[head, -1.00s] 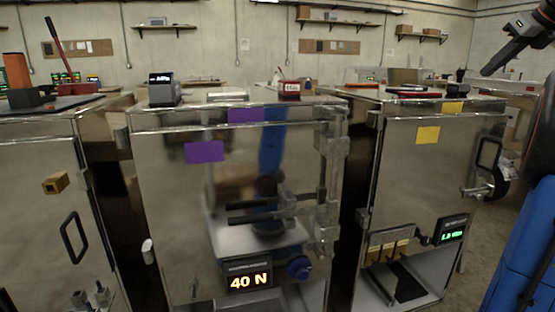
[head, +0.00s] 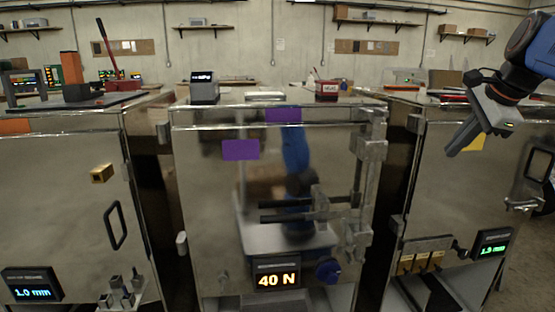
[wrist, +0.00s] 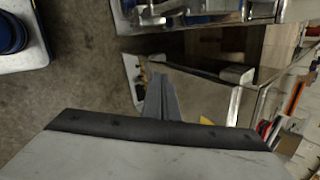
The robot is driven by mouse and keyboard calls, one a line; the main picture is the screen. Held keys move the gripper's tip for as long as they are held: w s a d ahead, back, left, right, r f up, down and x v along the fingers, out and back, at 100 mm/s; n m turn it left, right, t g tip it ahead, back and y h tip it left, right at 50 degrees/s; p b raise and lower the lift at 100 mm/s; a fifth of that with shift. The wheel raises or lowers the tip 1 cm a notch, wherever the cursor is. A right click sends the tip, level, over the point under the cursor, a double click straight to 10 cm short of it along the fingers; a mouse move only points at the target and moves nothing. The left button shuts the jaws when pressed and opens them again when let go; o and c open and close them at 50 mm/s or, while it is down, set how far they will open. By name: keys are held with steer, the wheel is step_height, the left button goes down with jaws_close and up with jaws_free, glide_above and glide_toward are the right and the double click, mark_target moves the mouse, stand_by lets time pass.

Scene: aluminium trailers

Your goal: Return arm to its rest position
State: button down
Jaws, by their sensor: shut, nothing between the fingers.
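My gripper (head: 462,143) is at the upper right of the head view, on the end of my blue and dark grey arm, with its fingers pointing down and to the left. It is shut and empty. It hangs in front of the right metal trailer (head: 437,185), apart from it as far as I can tell, and covers part of a yellow square on it. In the wrist view the closed fingers (wrist: 160,98) show in the middle, with a trailer's metal surface behind them.
The left trailer (head: 60,180) has a black handle (head: 115,226). Narrow dark gaps separate the trailers. Bare floor (wrist: 85,60) shows in the wrist view.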

steer(key=s+a+f+n, duration=0.5)
steer(key=s+f+n, duration=0.1)
steer(key=f, duration=0.3)
steer(key=s+a+f+n+g, duration=0.1)
steer(key=s+a+f+n, duration=0.3)
steer(key=s+f+n, duration=0.3)
steer(key=s+a+f+n, duration=0.5)
steer(key=s+f+n, duration=0.2)
steer(key=f, duration=0.6)
steer(key=shift+a+f+g+h, duration=0.25)
steer(key=shift+a+g+h, duration=0.05)
steer(key=shift+a+h, duration=0.1)
